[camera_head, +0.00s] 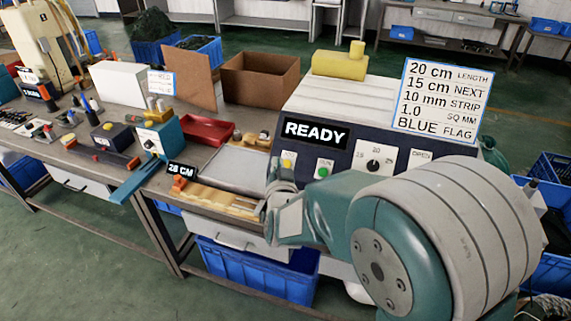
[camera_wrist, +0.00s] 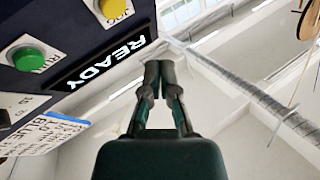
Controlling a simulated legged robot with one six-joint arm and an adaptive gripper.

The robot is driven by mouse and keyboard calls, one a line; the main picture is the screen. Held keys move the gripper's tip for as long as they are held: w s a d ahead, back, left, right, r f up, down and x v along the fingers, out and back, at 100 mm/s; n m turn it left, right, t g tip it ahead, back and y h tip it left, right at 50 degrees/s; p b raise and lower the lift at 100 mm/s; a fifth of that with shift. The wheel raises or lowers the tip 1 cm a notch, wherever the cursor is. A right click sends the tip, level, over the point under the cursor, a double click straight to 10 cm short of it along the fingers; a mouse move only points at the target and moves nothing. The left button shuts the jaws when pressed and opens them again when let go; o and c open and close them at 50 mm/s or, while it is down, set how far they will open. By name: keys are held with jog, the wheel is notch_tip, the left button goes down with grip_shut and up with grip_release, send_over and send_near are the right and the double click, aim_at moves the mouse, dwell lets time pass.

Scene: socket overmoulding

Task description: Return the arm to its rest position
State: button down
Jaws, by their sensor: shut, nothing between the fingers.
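My arm reaches in from the lower right of the head view, in front of a dark blue machine (camera_head: 335,165) with a READY display (camera_head: 316,133). My gripper (camera_wrist: 159,66) shows in the wrist view with its two fingertips together and nothing between them. In the head view the gripper is hidden or too unclear behind my arm links. The wrist view also shows the green button (camera_wrist: 29,59), the yellow button (camera_wrist: 113,12) and the READY display (camera_wrist: 99,62) upside down, left of the fingers. The fingers appear apart from the panel.
A bench carries a cardboard box (camera_head: 260,78), a red tray (camera_head: 206,130), a teal fixture (camera_head: 160,137) and a 28 CM sign (camera_head: 181,170) left of my arm. A yellow cylinder (camera_head: 340,64) lies on the machine top. A blue crate (camera_head: 258,272) stands below. Green floor is open at lower left.

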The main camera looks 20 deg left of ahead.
dwell(0.3)
jog(key=s+d+r+g+h, duration=0.1)
jog(key=s+d+r+g, duration=0.2)
jog(key=d, duration=0.6)
jog(key=s+d+r+g+h, duration=0.1)
jog(key=s+d+r+g, duration=0.2)
jog(key=d, duration=0.6)
jog(key=s+d+g+h, duration=0.2)
jog(key=s+d, duration=0.5)
jog(key=s, duration=0.2)
jog(key=s+d+g+h, duration=0.2)
jog(key=s+d, duration=0.5)
jog(key=s, duration=0.3)
jog(key=shift+s+f+g, duration=0.25)
jog(key=shift+g, duration=0.15)
